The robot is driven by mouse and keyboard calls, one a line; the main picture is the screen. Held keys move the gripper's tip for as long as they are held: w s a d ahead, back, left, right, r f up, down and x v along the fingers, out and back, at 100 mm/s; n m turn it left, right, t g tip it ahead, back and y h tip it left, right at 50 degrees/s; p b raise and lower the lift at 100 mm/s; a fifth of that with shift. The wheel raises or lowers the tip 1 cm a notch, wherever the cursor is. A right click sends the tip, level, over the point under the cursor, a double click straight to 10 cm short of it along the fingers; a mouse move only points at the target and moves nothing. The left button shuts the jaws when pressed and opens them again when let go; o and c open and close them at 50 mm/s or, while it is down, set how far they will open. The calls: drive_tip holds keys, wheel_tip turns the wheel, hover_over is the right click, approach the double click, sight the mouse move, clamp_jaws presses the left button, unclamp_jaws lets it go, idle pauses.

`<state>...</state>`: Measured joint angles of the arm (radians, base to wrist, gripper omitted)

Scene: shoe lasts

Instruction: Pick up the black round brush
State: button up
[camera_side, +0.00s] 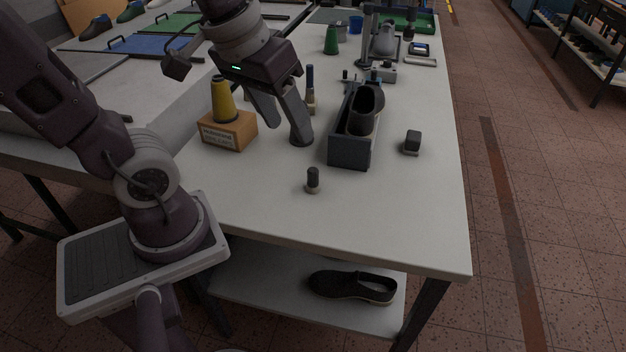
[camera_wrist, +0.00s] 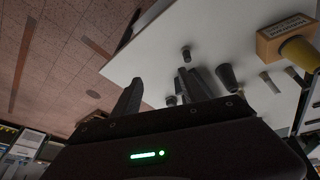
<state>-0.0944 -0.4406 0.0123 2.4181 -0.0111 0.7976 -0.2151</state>
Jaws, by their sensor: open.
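The small upright piece with a black top and a pale lower end, which looks like the black round brush (camera_side: 313,177), stands on the bare front part of the white table. What looks like the same piece shows above the fingers in the wrist view (camera_wrist: 186,53). My gripper (camera_side: 286,131) is open, fingers pointing down, beyond and to the left of this brush and apart from it. Nothing shows held between the fingers. A dark round thing (camera_side: 301,140) shows at the right fingertip; I cannot tell whether they touch.
A yellow cone (camera_side: 223,101) on a labelled wooden block (camera_side: 229,131) stands left of my gripper. A blue-handled brush (camera_side: 310,77) stands behind.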

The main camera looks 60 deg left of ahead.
drive_tip(key=w+a+f+n+g, duration=0.1)
drive_tip(key=w+a+f+n, duration=0.2)
drive_tip(key=w+f, duration=0.15)
drive_tip(key=n+g, duration=0.2)
drive_tip(key=n, duration=0.3)
approach(313, 169)
drive_tip(key=f+n, duration=0.2)
drive_tip(key=f, duration=0.1)
drive_tip(key=f+n+g, duration=0.1)
drive_tip(key=f, duration=0.1)
drive_tip(key=shift+w+a+f, duration=0.1)
drive_tip(key=shift+w+a, duration=0.2)
drive_tip(key=shift+a, duration=0.1)
drive_tip(key=f, duration=0.6)
drive_tip(key=shift+w+d+f, duration=0.2)
drive_tip(key=shift+d+f, duration=0.05)
drive_tip(key=shift+f, duration=0.1)
clamp_jaws()
